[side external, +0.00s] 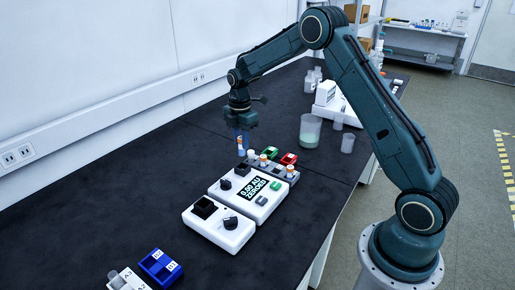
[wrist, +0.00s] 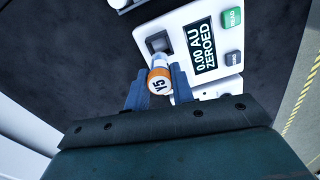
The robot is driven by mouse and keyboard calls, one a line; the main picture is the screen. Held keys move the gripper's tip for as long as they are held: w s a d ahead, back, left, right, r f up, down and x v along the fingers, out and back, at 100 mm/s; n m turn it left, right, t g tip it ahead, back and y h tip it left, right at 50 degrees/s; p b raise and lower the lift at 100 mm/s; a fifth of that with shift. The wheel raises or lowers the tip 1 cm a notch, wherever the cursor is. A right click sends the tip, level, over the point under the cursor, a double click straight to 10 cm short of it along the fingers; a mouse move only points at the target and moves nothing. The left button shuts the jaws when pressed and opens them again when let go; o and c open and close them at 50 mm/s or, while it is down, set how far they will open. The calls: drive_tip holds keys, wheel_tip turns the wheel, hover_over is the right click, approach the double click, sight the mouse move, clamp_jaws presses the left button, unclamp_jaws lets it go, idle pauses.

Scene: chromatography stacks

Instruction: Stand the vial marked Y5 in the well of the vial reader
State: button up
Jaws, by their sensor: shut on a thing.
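My gripper (side external: 241,137) is shut on a small vial (side external: 240,147) with an orange and white cap, held upright or nearly so above the bench. In the wrist view my gripper's blue fingers (wrist: 158,85) stand on either side of the vial (wrist: 159,79). Its cap mark looks like "15" or "Y5"; I cannot tell which. The vial reader (side external: 233,198) is a white box whose screen reads "0.00 AU ZEROED". Its dark square well (wrist: 158,42) shows just beyond the vial in the wrist view and looks empty. The vial appears beside the well, not in it.
A grey rack (side external: 275,172) with several orange-capped vials stands behind the reader, near green and red blocks (side external: 289,158). Another white device (side external: 218,229) with a knob stands in front. A beaker (side external: 310,130) is at the right. The bench to the left is clear.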

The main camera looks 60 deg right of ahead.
drive_tip(key=shift+f, duration=0.1)
drive_tip(key=shift+f, duration=2.05)
drive_tip(key=shift+f, duration=1.4)
idle(0.5)
drive_tip(key=o, duration=1)
drive_tip(key=shift+o, duration=0.2)
drive_tip(key=shift+r, duration=4)
